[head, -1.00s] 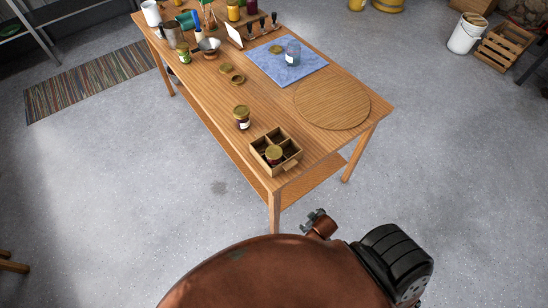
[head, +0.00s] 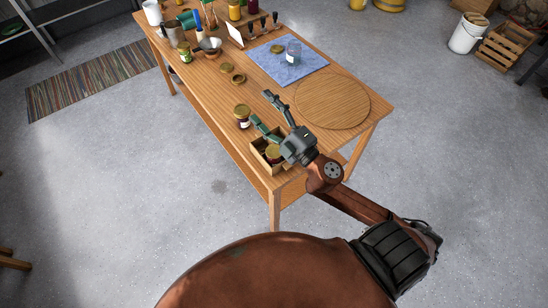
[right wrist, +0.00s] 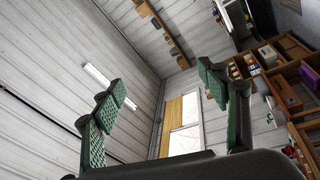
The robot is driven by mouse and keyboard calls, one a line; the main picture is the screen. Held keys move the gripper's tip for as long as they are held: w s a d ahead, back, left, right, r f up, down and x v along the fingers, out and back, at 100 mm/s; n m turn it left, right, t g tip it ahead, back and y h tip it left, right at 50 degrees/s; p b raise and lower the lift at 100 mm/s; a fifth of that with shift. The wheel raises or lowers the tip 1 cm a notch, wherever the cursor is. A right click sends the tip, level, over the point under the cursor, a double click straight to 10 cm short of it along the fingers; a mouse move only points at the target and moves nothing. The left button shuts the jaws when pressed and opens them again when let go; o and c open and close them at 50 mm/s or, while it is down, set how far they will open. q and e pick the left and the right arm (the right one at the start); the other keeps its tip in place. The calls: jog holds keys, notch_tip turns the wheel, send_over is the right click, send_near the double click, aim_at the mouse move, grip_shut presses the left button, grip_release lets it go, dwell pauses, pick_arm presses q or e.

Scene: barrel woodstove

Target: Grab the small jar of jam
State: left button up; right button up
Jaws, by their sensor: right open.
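A small jar of dark jam with a gold lid (head: 242,117) stands on the wooden table. A similar dark jar with a gold lid (head: 273,153) sits in the divided wooden box at the table's near corner. My right gripper (head: 261,107) is open over the table, its fingers pointing towards the far left. Its fingertips appear just right of the standing jar, and its palm covers part of the box. In the right wrist view the two green-padded fingers (right wrist: 170,105) are wide apart with nothing between them. My left gripper is not in view.
The wooden box (head: 257,149) has the boxed jar in it. A round wooden board (head: 333,101) lies to the right, and a blue cloth (head: 262,68) with a glass jar (head: 293,53) lies behind. Loose gold lids (head: 238,80), a bowl (head: 210,46) and several containers stand further back.

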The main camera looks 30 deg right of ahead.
jog(key=s+a+n+g+y, duration=0.3)
jog(key=a+n+g+y, duration=0.3)
jog(key=a+n+y, duration=0.5)
jog(key=n+g+h, duration=0.9)
jog(key=n+h, duration=0.3)
jog(key=h, duration=0.2)
send_near(275, 151)
notch_tip(275, 151, down, 2)
jog(key=w+a, duration=0.1)
jog(key=x, duration=0.7)
jog(key=shift+w+d+f, duration=0.1)
jog(key=shift+d+f, duration=0.05)
jog(key=shift+d, duration=0.05)
jog(key=shift+w+f, duration=0.25)
jog(key=shift+f, duration=0.2)
